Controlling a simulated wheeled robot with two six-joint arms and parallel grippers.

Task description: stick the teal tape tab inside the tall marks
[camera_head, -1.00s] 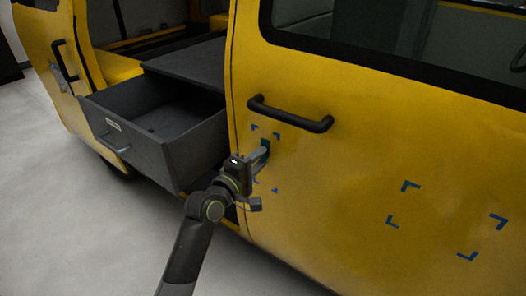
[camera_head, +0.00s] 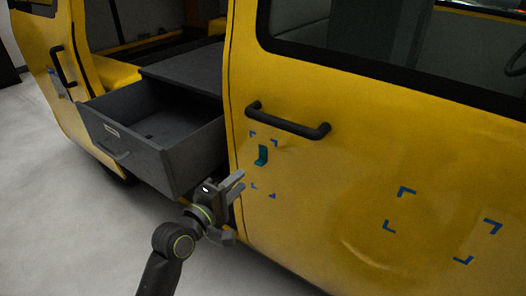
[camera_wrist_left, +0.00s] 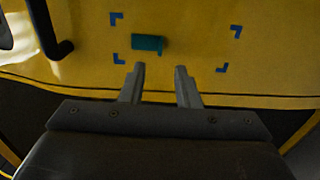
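The teal tape tab (camera_head: 262,155) is on the yellow door panel, within the tall set of blue corner marks (camera_head: 252,134) below the black door handle. In the left wrist view the tab (camera_wrist_left: 148,43) lies inside the four-cornered outline, toward one end and apart from the blue corners (camera_wrist_left: 117,19). My left gripper (camera_head: 240,184) is below and left of the tab, apart from it. Its two fingers (camera_wrist_left: 160,78) are spread with nothing between them in the left wrist view. My right gripper is not in view.
The black door handle (camera_head: 288,121) sticks out above the tall marks. An open grey drawer (camera_head: 150,150) juts out to the left. A wider set of blue marks (camera_head: 407,191) is on the door at right. Bare floor (camera_head: 60,220) lies at left.

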